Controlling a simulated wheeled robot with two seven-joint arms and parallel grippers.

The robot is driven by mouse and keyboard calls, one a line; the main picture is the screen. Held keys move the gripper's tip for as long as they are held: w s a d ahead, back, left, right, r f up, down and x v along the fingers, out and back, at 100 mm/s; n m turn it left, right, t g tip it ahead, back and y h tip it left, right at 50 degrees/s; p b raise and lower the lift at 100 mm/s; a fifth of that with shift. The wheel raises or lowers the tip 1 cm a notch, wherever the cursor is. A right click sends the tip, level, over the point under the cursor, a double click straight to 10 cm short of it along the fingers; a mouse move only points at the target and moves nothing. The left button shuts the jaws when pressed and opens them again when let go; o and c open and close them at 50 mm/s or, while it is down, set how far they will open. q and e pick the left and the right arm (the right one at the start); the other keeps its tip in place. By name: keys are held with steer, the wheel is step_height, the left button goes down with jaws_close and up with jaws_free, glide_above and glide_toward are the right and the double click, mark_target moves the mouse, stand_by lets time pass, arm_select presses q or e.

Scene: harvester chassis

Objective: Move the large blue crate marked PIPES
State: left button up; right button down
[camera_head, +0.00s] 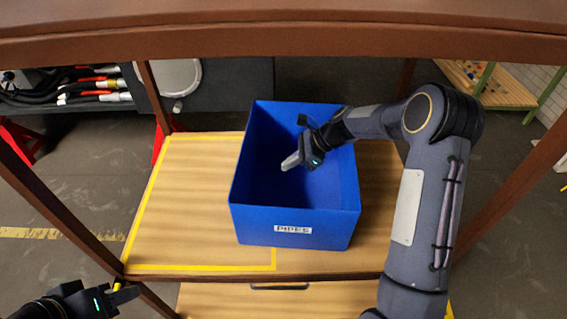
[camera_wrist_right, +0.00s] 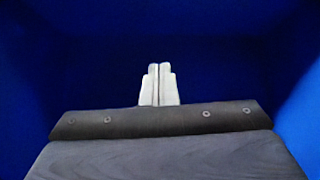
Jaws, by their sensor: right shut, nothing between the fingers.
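The large blue crate (camera_head: 297,226) with the white PIPES label stands upright on a wooden shelf top. It is open at the top and its visible inside looks empty. My right gripper (camera_head: 290,163) reaches over the crate's right side and points down into its opening. In the right wrist view its fingers (camera_wrist_right: 159,84) are together with nothing between them, and the blue inside of the crate fills the background. My left gripper (camera_head: 124,296) is at the lower left, in front of the shelf and away from the crate. Whether its fingers are open is unclear.
The wooden shelf (camera_head: 180,215) has a yellow taped outline, with free room left of the crate. Brown frame posts (camera_head: 62,205) stand at the sides and a brown beam (camera_head: 280,38) crosses above. A rack of hoses (camera_head: 75,88) is at the back left.

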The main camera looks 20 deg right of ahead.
mark_target(248, 182)
steer(key=x, duration=0.7)
steer(key=shift+a+f, duration=0.2)
steer(key=shift+w+a+f+p, duration=0.1)
steer(key=shift+w+a+p, duration=0.1)
steer(key=shift+a, duration=0.5)
steer(key=shift+w+a+f+p, duration=0.1)
steer(key=shift+w+a+p, duration=0.15)
steer(key=shift+a, duration=0.45)
steer(key=shift+w+a+p, duration=0.15)
steer(key=shift+w+a, duration=0.05)
steer(key=shift+a, duration=0.5)
arm_select(q)
steer(key=shift+w+r, duration=0.1)
steer(key=shift+r, duration=0.5)
